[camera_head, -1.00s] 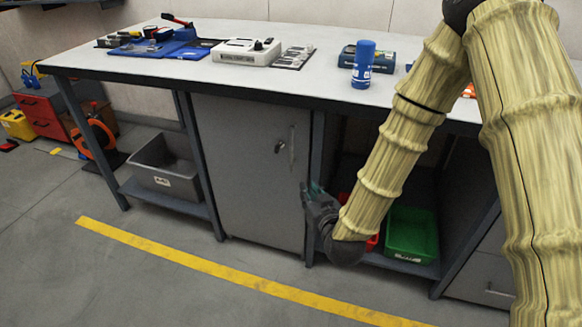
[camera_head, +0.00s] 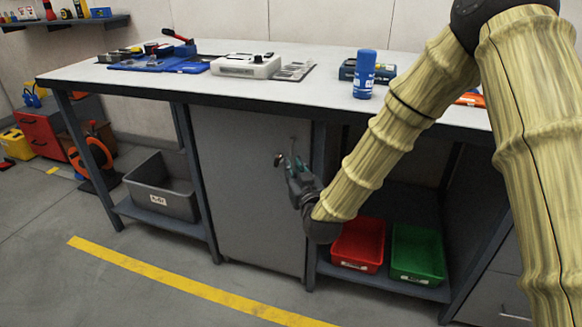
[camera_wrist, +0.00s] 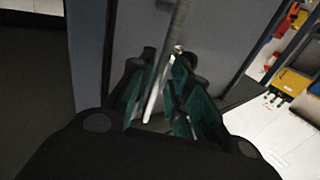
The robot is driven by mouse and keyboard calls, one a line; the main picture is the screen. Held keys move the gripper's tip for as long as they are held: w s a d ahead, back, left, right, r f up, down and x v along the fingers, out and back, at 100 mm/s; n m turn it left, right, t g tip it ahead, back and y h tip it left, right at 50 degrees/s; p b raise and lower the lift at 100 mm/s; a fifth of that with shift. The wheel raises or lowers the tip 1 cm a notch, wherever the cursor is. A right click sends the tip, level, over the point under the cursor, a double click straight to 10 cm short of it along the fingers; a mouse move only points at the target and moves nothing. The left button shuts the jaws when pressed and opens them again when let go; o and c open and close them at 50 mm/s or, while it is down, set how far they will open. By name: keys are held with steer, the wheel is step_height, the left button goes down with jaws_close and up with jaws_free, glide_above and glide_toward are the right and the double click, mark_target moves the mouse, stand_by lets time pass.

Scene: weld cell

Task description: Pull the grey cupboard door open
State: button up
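The grey cupboard door (camera_head: 240,190) is under the workbench and looks closed, flush with its frame. Its upright bar handle (camera_head: 292,148) is near the door's right edge, with a small dark round knob or lock (camera_head: 279,159) to its left. My gripper (camera_head: 293,172) is at the handle and hides its lower part. In the wrist view, the handle bar (camera_wrist: 166,65) runs between the two teal-lined fingers of my gripper (camera_wrist: 163,90). The fingers stand apart, with a gap beside the bar, so the gripper looks open around it. Contact is not clear.
The bench top (camera_head: 210,88) carries a blue spray can (camera_head: 365,75) and a white device (camera_head: 246,66). Right of the cupboard, a red bin (camera_head: 358,243) and a green bin (camera_head: 417,252) sit on a low shelf. A grey bin (camera_head: 163,188) is at left. The floor in front is clear.

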steer(key=shift+x, duration=1.45)
jaws_close()
